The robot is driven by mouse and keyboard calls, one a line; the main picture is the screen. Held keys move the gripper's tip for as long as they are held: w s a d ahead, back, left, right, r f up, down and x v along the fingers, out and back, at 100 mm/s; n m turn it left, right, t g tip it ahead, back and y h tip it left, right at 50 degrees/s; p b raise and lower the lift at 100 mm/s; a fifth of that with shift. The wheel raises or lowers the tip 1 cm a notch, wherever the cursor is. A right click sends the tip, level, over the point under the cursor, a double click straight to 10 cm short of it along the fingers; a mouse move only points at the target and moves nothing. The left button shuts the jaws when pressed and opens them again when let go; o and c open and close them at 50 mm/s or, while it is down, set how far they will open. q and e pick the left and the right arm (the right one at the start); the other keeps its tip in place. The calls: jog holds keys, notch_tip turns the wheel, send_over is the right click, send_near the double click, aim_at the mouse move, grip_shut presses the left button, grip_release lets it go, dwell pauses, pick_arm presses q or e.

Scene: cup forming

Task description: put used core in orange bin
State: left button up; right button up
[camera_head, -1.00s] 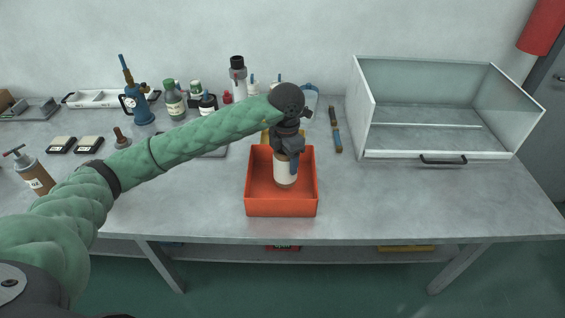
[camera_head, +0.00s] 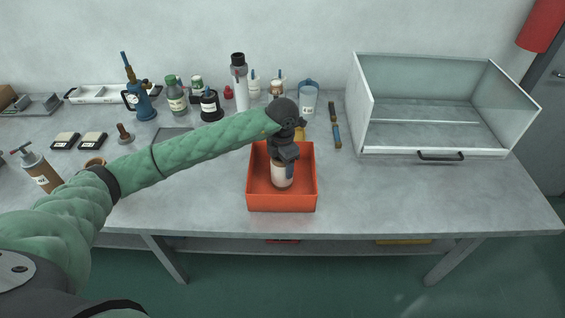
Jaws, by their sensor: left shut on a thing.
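The orange bin (camera_head: 281,201) is an open box near the front middle of the bench. The used core (camera_head: 282,176) is a pale cylinder with a brownish lower end; it is upright inside the bin's walls. My left gripper (camera_head: 285,165) points down over the bin and is shut on the core's upper part. The gripper hides the top of the core. I cannot tell whether the core's lower end touches the bin floor. My right gripper is out of view.
Several bottles (camera_head: 177,100), a blue torch-like tool (camera_head: 139,101) and a clear jug (camera_head: 308,98) stand along the back. A glass-walled cabinet (camera_head: 430,115) fills the right. A brown-and-blue tool (camera_head: 336,134) lies right of the bin. The front right bench is clear.

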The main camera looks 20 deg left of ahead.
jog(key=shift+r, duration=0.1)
pick_arm(q)
jog(key=shift+f, duration=0.1)
jog(key=o, duration=1)
jog(key=shift+o, duration=0.2)
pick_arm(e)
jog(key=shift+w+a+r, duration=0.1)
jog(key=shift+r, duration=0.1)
